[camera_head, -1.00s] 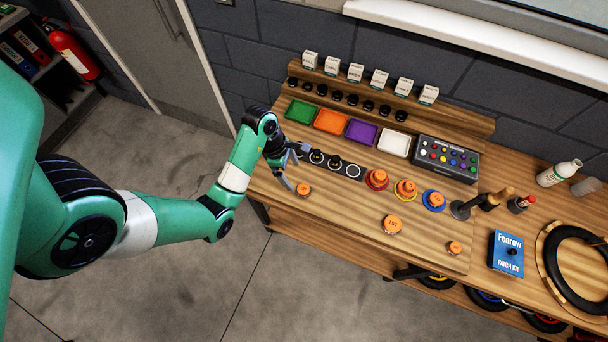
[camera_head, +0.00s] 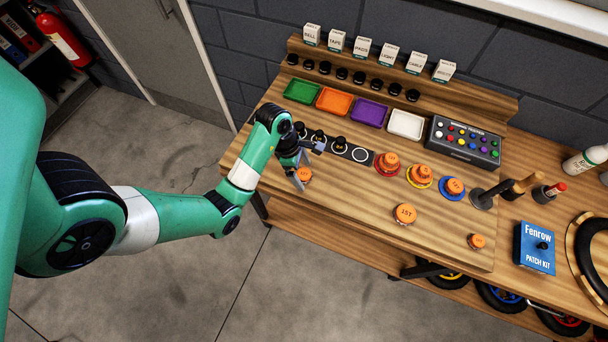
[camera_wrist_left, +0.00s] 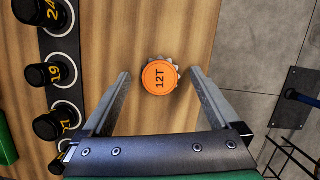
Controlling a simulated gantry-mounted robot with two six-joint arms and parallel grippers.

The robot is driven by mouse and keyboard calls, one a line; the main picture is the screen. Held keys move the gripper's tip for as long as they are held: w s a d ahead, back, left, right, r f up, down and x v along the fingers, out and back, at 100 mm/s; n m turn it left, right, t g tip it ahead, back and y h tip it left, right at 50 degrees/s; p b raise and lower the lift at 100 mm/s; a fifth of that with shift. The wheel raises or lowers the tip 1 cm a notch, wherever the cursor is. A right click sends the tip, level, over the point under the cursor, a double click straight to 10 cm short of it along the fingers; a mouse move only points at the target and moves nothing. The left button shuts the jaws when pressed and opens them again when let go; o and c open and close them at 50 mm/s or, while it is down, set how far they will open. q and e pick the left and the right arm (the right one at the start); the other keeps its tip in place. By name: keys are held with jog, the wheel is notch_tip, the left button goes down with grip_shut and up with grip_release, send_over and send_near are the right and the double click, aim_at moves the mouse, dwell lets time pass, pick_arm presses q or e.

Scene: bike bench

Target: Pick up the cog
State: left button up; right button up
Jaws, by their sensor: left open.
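An orange-topped cog marked 12T (camera_wrist_left: 160,76) with a toothed metal rim lies on the wooden bench near its left front edge. In the left wrist view it lies between and just ahead of my open left gripper's fingers (camera_wrist_left: 160,85), with gaps on both sides. In the head view my left gripper (camera_head: 302,164) is over the same cog (camera_head: 305,174), which is partly covered by the fingers. Other orange-topped cogs sit to the right: one marked 1ST (camera_head: 404,214), a small one (camera_head: 477,241), and ones on red (camera_head: 387,163), yellow (camera_head: 420,175) and blue (camera_head: 453,187) rings.
A dark strip with black knobs (camera_wrist_left: 58,71) runs close beside my left gripper. Green (camera_head: 302,91), orange, purple and white trays stand behind it. A button box (camera_head: 465,140), blue patch kit (camera_head: 536,248) and tyre stand to the right. Bare wood lies in the front middle.

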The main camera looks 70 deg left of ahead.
aim_at(301, 175)
pick_arm(q)
jog(key=shift+r, duration=0.1)
jog(key=c, duration=1.5)
jog(key=shift+o, duration=0.2)
jog(key=shift+r, duration=0.1)
jog(key=shift+r+p, duration=0.3)
jog(key=shift+p, duration=0.15)
jog(key=p+v, duration=0.2)
jog(key=d+p+v, duration=0.1)
jog(key=p+v, duration=0.1)
jog(key=shift+w+r+p, duration=0.15)
jog(key=shift+r+p, duration=0.1)
jog(key=shift+p, duration=0.1)
jog(key=s+d+r+p, duration=0.2)
jog(key=s+r+p, duration=0.2)
jog(key=s+p, duration=0.2)
jog(key=s+d+r+p, duration=0.2)
jog(key=s+r+p, duration=0.1)
jog(key=s+p, duration=0.3)
jog(key=shift+s+d+r, duration=0.2)
jog(key=shift+d+r, duration=0.15)
jog(key=shift+r, duration=0.05)
